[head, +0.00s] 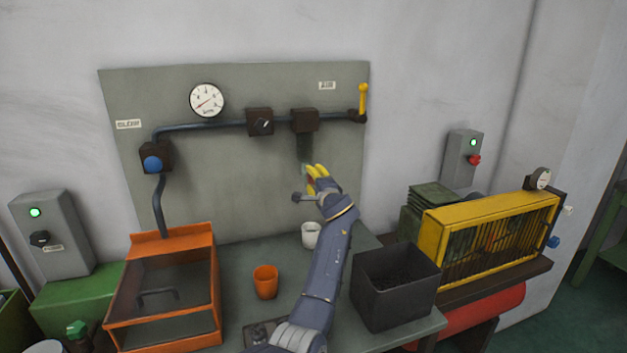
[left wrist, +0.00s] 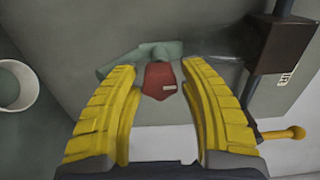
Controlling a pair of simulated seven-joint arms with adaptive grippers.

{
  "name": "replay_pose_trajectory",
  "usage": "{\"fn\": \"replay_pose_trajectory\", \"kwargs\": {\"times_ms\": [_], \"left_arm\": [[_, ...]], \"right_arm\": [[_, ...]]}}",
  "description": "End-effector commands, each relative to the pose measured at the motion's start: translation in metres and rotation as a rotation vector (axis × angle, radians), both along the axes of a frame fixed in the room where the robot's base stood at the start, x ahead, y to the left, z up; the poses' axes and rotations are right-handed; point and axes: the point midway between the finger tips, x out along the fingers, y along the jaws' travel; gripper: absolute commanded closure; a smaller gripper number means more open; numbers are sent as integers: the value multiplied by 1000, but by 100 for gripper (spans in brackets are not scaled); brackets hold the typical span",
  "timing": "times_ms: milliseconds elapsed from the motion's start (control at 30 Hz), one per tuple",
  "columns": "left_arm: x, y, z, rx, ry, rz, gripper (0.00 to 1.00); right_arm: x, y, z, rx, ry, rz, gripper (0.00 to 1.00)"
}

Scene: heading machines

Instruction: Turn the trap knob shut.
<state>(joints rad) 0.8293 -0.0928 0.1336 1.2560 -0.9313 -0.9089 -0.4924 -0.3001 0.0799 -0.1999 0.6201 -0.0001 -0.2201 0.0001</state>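My left gripper (head: 317,172) is at the panel just below the dark trap bowl (head: 304,147). Its yellow fingers (left wrist: 160,85) are open, one on each side of the knob, with clear gaps showing. I cannot tell how far the knob lies beyond the fingertips. In the head view the knob is hidden by the gripper. My right gripper is not in view.
A white cup (head: 311,234) stands below the gripper, and an orange cup (head: 265,282) stands left of the arm. A black bin (head: 395,285) stands to the right. A yellow lever (head: 363,100) stands upright at the pipe's right end. A gauge (head: 207,100) is on the panel.

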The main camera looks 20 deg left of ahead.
Motion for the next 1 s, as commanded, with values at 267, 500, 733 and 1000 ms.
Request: {"fn": "replay_pose_trajectory", "kwargs": {"times_ms": [267,500,733,1000], "left_arm": [[0,0,0,1,1,1,43],[-6,-6,-1,-1,1,0,43],[-32,-30,-1,-1,0,-1,43],[-66,-60,-1,-1,1,-1,43]], "right_arm": [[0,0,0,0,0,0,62],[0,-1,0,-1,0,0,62],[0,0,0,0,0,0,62],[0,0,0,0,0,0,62]]}}
